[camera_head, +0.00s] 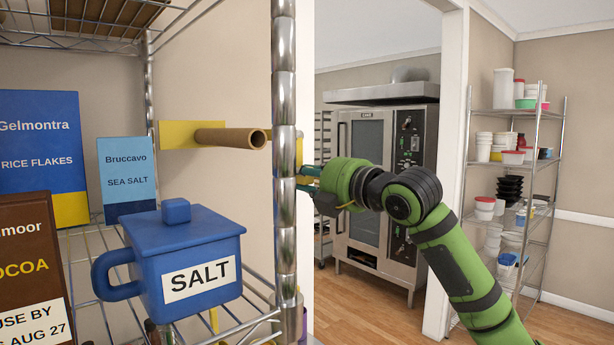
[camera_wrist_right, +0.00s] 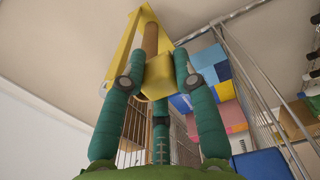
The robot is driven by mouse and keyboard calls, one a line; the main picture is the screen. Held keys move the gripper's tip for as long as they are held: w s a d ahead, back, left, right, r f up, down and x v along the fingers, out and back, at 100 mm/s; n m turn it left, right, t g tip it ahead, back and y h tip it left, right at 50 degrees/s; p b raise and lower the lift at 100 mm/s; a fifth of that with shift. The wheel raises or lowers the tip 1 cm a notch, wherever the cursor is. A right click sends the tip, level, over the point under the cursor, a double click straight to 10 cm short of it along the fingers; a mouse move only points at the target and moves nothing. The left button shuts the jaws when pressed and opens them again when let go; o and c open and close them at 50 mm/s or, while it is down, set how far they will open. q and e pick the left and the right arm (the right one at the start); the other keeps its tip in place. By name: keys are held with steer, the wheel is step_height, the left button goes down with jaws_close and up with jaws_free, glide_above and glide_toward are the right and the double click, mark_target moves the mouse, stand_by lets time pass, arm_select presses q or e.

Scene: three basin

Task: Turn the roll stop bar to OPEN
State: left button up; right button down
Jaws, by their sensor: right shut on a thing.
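A yellow wall bracket (camera_head: 176,134) carries a brown cardboard-like tube (camera_head: 230,138), which points toward the shelf post in the head view. In the right wrist view, a yellow frame (camera_wrist_right: 126,60) slants around the brown tube (camera_wrist_right: 150,40). A yellow block (camera_wrist_right: 158,78) sits at the tube's near end, between the green fingers. My right gripper (camera_head: 305,178) is partly hidden behind the post in the head view. In the right wrist view, its fingers (camera_wrist_right: 155,76) are shut on this yellow part, apparently the roll stop bar. No OPEN marking is readable. My left gripper is out of view.
A wire shelf with a chrome post (camera_head: 285,90) stands close in front of the bracket. It holds a blue SALT jar (camera_head: 190,255), a sea salt box (camera_head: 127,178) and other boxes. An oven (camera_head: 385,190) and a shelf of containers stand beyond.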

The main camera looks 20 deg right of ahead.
steer(key=c, duration=1)
jaws_free()
steer(key=shift+d+r, duration=0.15)
steer(key=shift+r, duration=0.2)
steer(key=shift+o, duration=0.4)
steer(key=shift+w+f, duration=0.1)
steer(key=shift+f, duration=0.1)
steer(key=v, duration=1.2)
